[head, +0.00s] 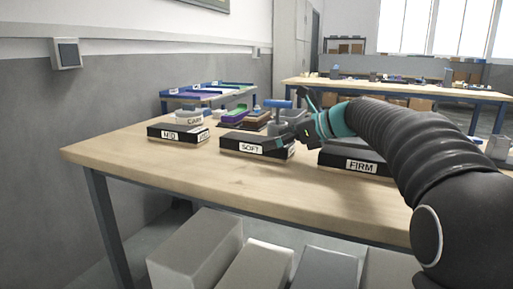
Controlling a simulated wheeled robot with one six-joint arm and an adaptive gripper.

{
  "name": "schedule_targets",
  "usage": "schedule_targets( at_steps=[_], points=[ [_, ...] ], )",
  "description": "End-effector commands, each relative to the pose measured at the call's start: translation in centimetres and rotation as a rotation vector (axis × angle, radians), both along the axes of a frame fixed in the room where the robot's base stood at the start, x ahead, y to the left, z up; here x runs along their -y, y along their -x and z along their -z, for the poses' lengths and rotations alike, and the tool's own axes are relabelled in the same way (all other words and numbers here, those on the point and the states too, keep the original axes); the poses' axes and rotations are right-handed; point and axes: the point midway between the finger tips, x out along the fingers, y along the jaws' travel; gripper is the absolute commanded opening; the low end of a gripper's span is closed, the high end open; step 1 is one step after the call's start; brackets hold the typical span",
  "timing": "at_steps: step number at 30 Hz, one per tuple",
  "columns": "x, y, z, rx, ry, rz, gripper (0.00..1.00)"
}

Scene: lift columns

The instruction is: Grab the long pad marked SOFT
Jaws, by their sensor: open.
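The long dark pad marked SOFT (232,146) lies on the wooden table in the head view, between two other marked pads. Its white label faces the front edge. My gripper (284,141) reaches in from the right and is at the pad's right end. It is open. I cannot tell whether its fingers touch the pad, and the fingertips are small and dark against it.
A pad marked MID (178,134) lies to the left and a larger one marked FIRM (350,163) to the right. A blue-topped grey item (278,104) stands just behind the gripper. The table's (200,172) front strip is clear.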

Motion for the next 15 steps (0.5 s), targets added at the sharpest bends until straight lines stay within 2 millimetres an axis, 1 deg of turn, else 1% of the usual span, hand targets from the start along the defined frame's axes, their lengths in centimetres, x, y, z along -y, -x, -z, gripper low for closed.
schedule_targets(
  at_steps=[1,3,6,13,14,15],
  points=[
    [-0.6,-0.3,0.6,-0.002,0.000,-0.002,1.00],
    [-1.5,-0.6,0.9,0.000,0.000,-0.003,1.00],
    [-2.3,-1.0,1.2,0.000,0.000,-0.001,1.00],
    [-2.4,-1.1,1.2,0.000,0.000,0.001,1.00],
    [-2.4,-1.1,1.2,0.000,0.000,0.001,0.93],
    [-2.4,-1.1,1.2,0.000,0.000,0.001,0.82]
  ],
)
